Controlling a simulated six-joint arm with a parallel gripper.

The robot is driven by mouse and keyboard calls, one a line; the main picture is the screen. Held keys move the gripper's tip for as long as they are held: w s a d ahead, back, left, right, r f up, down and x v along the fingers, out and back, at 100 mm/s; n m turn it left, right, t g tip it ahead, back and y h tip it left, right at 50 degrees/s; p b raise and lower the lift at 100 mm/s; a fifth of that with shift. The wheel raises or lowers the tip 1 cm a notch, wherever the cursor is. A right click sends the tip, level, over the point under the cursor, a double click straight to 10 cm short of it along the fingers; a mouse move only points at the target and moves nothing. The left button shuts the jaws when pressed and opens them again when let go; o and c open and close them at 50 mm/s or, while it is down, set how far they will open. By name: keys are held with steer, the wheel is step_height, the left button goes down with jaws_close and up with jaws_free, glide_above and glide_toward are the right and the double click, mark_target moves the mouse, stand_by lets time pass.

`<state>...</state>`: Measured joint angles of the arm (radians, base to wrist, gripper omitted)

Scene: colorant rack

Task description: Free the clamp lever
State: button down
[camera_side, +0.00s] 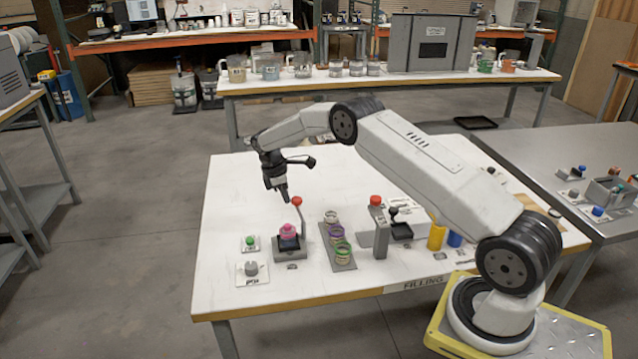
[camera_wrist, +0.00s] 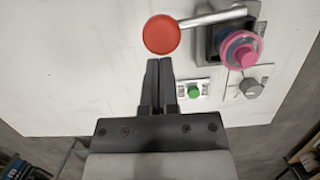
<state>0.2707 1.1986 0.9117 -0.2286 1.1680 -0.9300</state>
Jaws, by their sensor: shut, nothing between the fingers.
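The clamp lever is a metal rod with a red ball knob (camera_side: 297,201), upright at the clamp station in the side view. In the wrist view the red knob (camera_wrist: 161,34) is just beyond my fingertips, and its rod runs right toward the clamp base. A pink and blue container (camera_side: 288,232) sits in the dark clamp base (camera_side: 291,252); it also shows in the wrist view (camera_wrist: 240,50). My gripper (camera_side: 284,198) is shut and empty, pointing down above the table near the knob. In the wrist view my fingers (camera_wrist: 158,62) are together; I cannot tell whether they touch the knob.
A green button (camera_side: 250,243) and a grey dial (camera_side: 251,269) lie left of the clamp. A rack (camera_side: 347,265) with several coloured jars stands to its right. Beyond is another station with a red knob (camera_side: 375,200). The table's left end is clear.

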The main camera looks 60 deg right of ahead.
steer(key=shift+w+a, duration=0.1)
stand_by(0.4)
steer(key=w+a+r, duration=0.4)
steer(key=r, duration=0.5)
steer(key=shift+w+r, duration=0.35)
steer(key=shift+w, duration=0.05)
stand_by(0.4)
steer(key=s+a+r+m+t+y, duration=0.1)
steer(key=s+a+r+m+t, duration=0.3)
steer(key=s+a, duration=0.75)
steer(key=s+a+f+m, duration=0.1)
steer(key=s+a+m, duration=0.1)
steer(key=s, duration=0.8)
steer(key=s+a+f+m+y, duration=0.1)
steer(key=s+f+m, duration=0.1)
steer(key=s, duration=0.9)
steer(key=shift+s+a+m+t, duration=0.25)
steer(key=shift+a+m+t, duration=0.05)
steer(key=shift+a+m, duration=0.1)
